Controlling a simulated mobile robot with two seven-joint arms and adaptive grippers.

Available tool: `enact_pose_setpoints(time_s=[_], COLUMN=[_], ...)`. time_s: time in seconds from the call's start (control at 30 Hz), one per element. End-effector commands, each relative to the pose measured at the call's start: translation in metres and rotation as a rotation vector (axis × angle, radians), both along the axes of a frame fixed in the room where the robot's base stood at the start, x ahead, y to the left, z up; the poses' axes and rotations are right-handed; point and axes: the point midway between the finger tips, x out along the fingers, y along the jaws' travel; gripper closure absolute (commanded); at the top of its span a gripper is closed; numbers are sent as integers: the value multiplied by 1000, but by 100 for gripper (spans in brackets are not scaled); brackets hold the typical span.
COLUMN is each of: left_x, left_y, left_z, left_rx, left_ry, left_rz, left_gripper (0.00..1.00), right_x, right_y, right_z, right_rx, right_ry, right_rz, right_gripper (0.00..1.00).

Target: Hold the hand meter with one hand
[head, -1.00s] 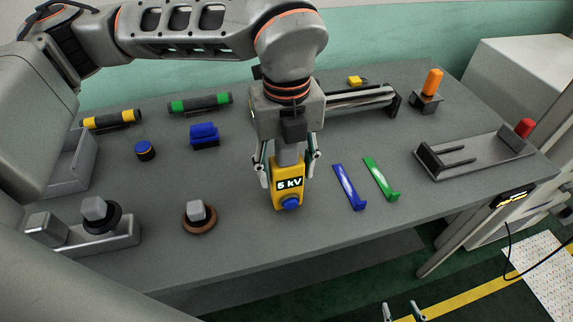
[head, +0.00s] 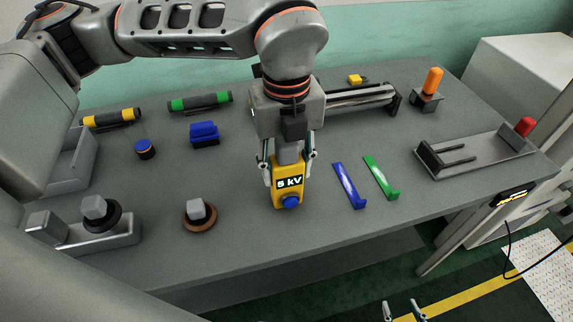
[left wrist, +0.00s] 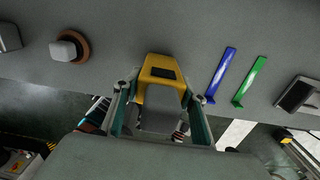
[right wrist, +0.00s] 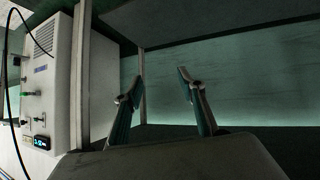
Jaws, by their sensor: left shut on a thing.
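The hand meter (head: 287,199) is a yellow device with a "5 kV" display, a blue knob at its lower end and a grey upper part. It is at the front middle of the grey table. My left gripper (head: 288,167) comes from above and is shut on it, one finger on each side. In the left wrist view the hand meter (left wrist: 160,68) sits between the fingers (left wrist: 160,108). Whether its base touches the table is unclear. My right gripper (head: 403,311) is low, in front of the table. In the right wrist view its fingers (right wrist: 158,88) are apart and empty.
A blue strip (head: 349,187) and a green strip (head: 381,178) lie just right of the meter. A brown-based knob (head: 199,217) stands to its left. A metal fixture (head: 475,158) is at the right. The table's front edge is close to the meter.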

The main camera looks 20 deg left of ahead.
Motion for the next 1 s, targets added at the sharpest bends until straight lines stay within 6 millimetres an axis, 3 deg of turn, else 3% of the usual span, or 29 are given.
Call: enact_pose_setpoints(time_s=[0.2,0.37,1.0], left_x=[0,0,0], left_y=[0,0,0], left_z=[0,0,0], left_rx=[0,0,0], left_ry=[0,0,0], left_rz=[0,0,0], left_gripper=[79,79,79], right_x=[0,0,0], right_y=[0,0,0], right_z=[0,0,-1], right_rx=[0,0,0], right_ry=[0,1,2], right_rz=[0,0,1], right_gripper=[60,99,100])
